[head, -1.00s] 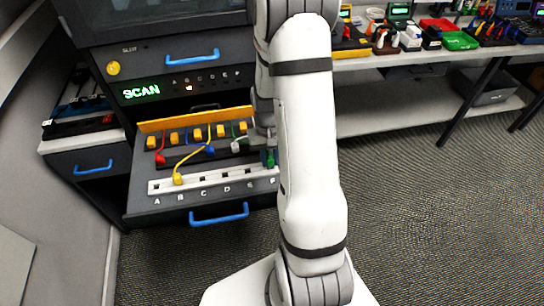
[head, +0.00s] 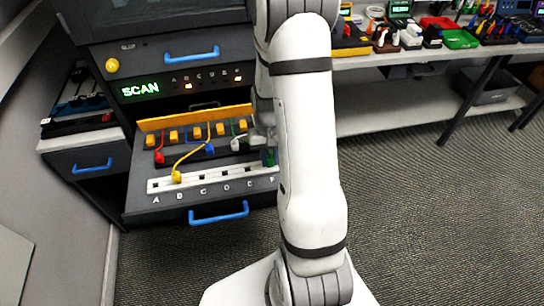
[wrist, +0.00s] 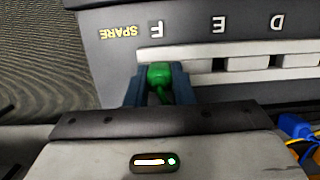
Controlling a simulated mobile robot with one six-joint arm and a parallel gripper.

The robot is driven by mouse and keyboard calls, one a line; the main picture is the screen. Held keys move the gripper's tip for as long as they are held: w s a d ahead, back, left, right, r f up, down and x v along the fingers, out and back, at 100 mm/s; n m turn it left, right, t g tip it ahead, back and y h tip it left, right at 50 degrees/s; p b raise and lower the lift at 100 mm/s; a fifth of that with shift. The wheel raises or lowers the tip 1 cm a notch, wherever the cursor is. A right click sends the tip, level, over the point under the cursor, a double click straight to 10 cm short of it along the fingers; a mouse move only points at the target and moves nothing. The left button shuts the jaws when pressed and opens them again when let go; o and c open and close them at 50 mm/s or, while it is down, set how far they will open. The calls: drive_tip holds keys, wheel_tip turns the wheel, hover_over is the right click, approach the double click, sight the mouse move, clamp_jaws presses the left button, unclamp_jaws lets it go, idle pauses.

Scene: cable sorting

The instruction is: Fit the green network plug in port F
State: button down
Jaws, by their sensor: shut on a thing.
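The green network plug (wrist: 159,74) is between my gripper's (wrist: 159,84) two fingers in the wrist view, which are shut on it. It lines up with the letter F at the white port strip (wrist: 240,65). The plug and fingers hide port F, so its seating depth cannot be seen. In the head view the green plug (head: 269,158) shows at the strip's right end (head: 208,179), partly behind my arm. On the panel above, the lamp under F (head: 238,78) is lit, as is one under B (head: 188,86).
A yellow plug (head: 177,176) sits at port B. Red (head: 159,158), blue (head: 210,149) and white (head: 235,144) plugs lie behind the strip. The open drawer has a blue handle (head: 218,213). Ports D and E look empty in the wrist view.

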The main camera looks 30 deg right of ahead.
drive_tip(key=c, duration=1.2)
unclamp_jaws()
drive_tip(key=shift+o, duration=0.7)
drive_tip(key=o, duration=0.4)
drive_tip(key=shift+w, duration=0.1)
drive_tip(key=shift+c, duration=0.2)
drive_tip(key=shift+r+p, duration=2.45)
drive_tip(key=shift+r, duration=1.05)
